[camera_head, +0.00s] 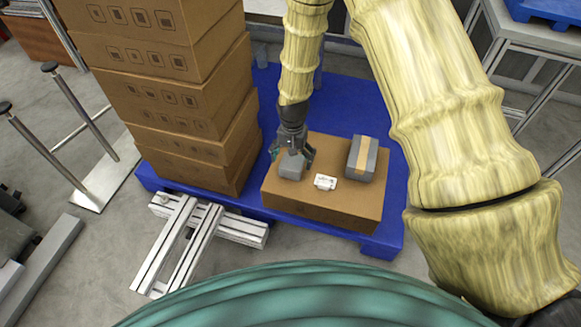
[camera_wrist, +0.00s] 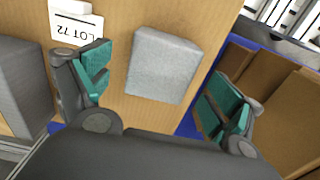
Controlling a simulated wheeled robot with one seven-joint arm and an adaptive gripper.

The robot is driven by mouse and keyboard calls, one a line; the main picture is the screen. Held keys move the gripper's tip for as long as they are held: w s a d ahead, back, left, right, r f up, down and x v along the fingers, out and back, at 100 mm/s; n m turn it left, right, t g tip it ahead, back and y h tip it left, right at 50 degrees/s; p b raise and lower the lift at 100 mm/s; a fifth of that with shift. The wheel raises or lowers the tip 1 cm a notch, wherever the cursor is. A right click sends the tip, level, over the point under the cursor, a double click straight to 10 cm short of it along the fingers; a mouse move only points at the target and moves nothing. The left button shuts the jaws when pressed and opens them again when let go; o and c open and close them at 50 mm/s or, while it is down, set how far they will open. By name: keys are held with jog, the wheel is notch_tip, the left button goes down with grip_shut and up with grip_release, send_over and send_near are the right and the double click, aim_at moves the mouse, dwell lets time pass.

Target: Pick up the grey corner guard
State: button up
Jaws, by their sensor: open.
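A grey block-shaped piece, which looks like the grey corner guard (camera_head: 291,168), lies on the top of a cardboard box (camera_head: 318,205), near its left end. In the wrist view the corner guard (camera_wrist: 164,66) lies between and beyond my two teal-padded fingers. My gripper (camera_head: 293,155) is open and empty just above it; the wrist view also shows my gripper (camera_wrist: 160,92) with its fingers spread. No contact between the fingers and the corner guard is visible. My gripper partly covers the corner guard in the head view.
A white label block reading LOT 72 (camera_wrist: 76,22) lies beside the corner guard. A grey box with a tan strip (camera_head: 362,158) stands at the right on the same box. Stacked cartons (camera_head: 180,110) rise at the left. A blue pallet (camera_head: 385,225) lies beneath.

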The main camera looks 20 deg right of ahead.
notch_tip(320, 180, down, 3)
jog(key=shift+r, duration=0.1)
jog(key=c, duration=1.1)
